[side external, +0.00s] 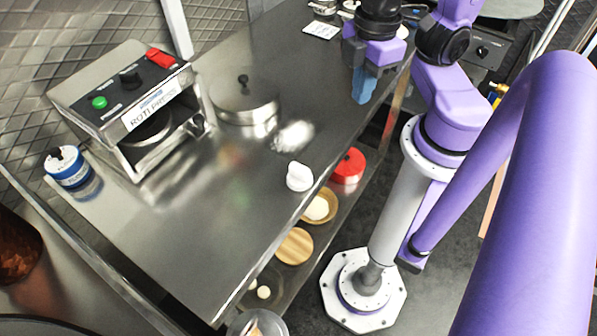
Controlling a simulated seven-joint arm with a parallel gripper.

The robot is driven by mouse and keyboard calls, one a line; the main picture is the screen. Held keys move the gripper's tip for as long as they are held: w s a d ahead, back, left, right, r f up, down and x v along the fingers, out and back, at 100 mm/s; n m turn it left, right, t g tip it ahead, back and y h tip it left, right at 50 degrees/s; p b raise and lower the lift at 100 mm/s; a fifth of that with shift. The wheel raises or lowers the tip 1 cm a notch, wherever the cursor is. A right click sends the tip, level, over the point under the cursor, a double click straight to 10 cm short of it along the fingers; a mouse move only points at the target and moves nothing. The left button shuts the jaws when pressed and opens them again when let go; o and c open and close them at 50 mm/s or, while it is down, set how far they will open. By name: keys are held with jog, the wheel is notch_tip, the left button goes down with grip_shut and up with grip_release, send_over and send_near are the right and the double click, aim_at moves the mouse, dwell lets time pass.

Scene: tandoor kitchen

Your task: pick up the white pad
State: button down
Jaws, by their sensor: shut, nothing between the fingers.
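A small white pad (299,177) with a raised grip on top sits near the front right edge of the steel counter (200,215). My gripper (359,98) has blue fingers that point down. It is shut and empty, over the counter's right edge, farther back than the pad and well apart from it. Nothing covers the pad in this view.
A roti press (130,105), a blue-and-white tub (68,167) and a round steel lidded vessel (246,108) stand on the counter's left side. A white card (321,30) lies at the back. A red lidded container (348,166) sits on the lower shelf. The counter's front is clear.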

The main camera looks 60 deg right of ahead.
jog(key=shift+c, duration=1.9)
grip_release()
notch_tip(320, 180, up, 4)
jog(key=n, duration=0.5)
send_over(300, 167)
notch_tip(300, 167, down, 17)
